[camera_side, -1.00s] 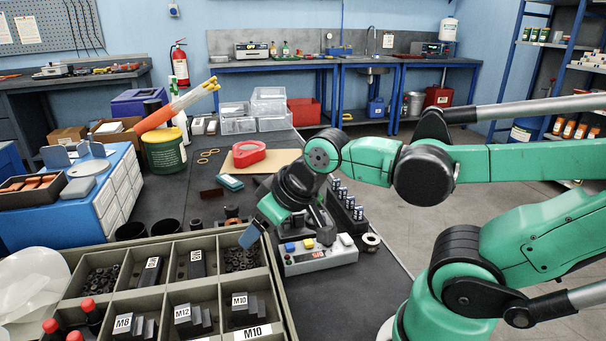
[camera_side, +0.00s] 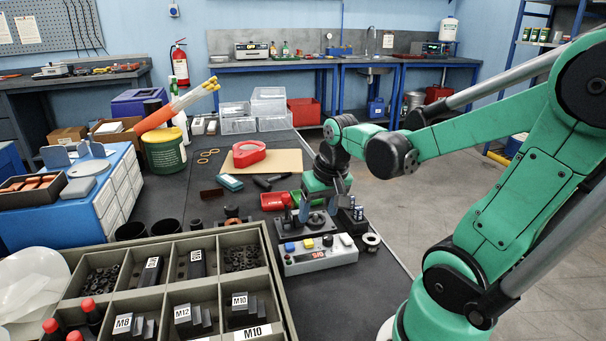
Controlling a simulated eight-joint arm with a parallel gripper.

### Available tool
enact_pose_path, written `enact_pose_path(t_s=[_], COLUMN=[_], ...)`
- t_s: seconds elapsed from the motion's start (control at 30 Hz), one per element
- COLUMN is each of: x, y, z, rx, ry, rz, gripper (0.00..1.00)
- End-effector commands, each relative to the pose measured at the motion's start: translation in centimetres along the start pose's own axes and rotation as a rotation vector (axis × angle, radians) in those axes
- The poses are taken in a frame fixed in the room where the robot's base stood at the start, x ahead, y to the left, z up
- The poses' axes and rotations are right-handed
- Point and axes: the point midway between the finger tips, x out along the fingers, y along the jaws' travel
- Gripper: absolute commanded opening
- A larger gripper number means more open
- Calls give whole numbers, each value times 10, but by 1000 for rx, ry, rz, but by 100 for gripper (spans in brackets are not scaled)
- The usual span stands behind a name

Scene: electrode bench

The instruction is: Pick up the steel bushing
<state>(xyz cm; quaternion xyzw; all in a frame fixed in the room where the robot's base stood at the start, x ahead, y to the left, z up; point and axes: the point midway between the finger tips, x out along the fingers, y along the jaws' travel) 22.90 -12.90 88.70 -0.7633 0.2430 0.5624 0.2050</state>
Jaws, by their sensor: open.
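A short pale metal ring (camera_side: 371,242), which looks like the steel bushing, lies on the dark bench top right of the control box, near the bench's right edge. My gripper (camera_side: 323,206) points down over the dark plate behind the control box, left of the ring and farther back. Its fingers are apart, and I see nothing held between them. The ring is apart from the gripper and in clear view.
The control box (camera_side: 318,255) with coloured buttons stands in front of my gripper. Small dark cylinders (camera_side: 357,213) stand just right of it. A red tray (camera_side: 275,201) lies to its left. The divided parts bin (camera_side: 272,262) fills the front left.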

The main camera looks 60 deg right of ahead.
Motion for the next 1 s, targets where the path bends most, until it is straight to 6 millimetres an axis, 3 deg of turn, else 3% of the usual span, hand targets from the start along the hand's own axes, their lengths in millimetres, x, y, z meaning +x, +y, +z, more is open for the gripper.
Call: enact_pose_path(t_s=[0.03, 0.1, 0.2, 0.3, 0.43, 1.0], x=[8, 17, 26, 31, 36, 84], y=[27, 58, 91, 110, 119, 120], z=[-2, 2, 11, 19, 24, 38], rx=[123, 265, 426, 526, 572, 569], ry=[-51, -120, -197, -245, -269, -268], rz=[35, 69, 100, 116, 122, 121], gripper=[64, 64, 64, 64, 64, 64])
